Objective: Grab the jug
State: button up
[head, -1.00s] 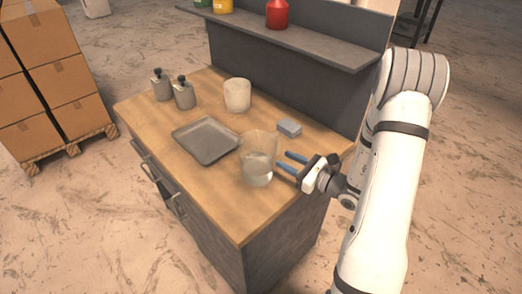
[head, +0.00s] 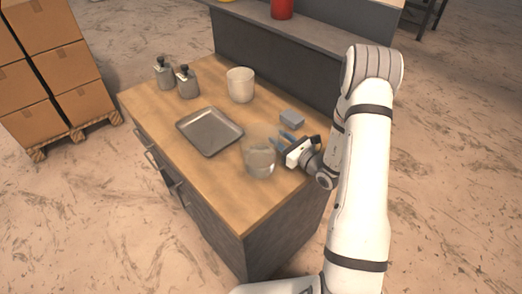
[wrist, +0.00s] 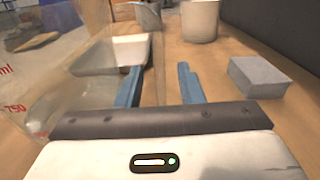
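The jug (head: 259,158) is a clear, see-through vessel standing upright near the right front part of the wooden worktop. In the wrist view the jug (wrist: 60,75) fills the left side, with red marks reading "750" and "ml". My gripper (head: 284,138) is low over the worktop, just right of and behind the jug.
A grey block (head: 291,118) lies just beyond the fingers, on their right in the wrist view (wrist: 258,77). A grey tray (head: 210,131), a whitish pot (head: 240,85) and two grey bottles (head: 187,82) stand further left. A dark shelf panel (head: 275,70) rises behind the worktop (head: 222,185).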

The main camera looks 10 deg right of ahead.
jog(key=shift+c, duration=0.4)
grip_shut()
dwell(0.9)
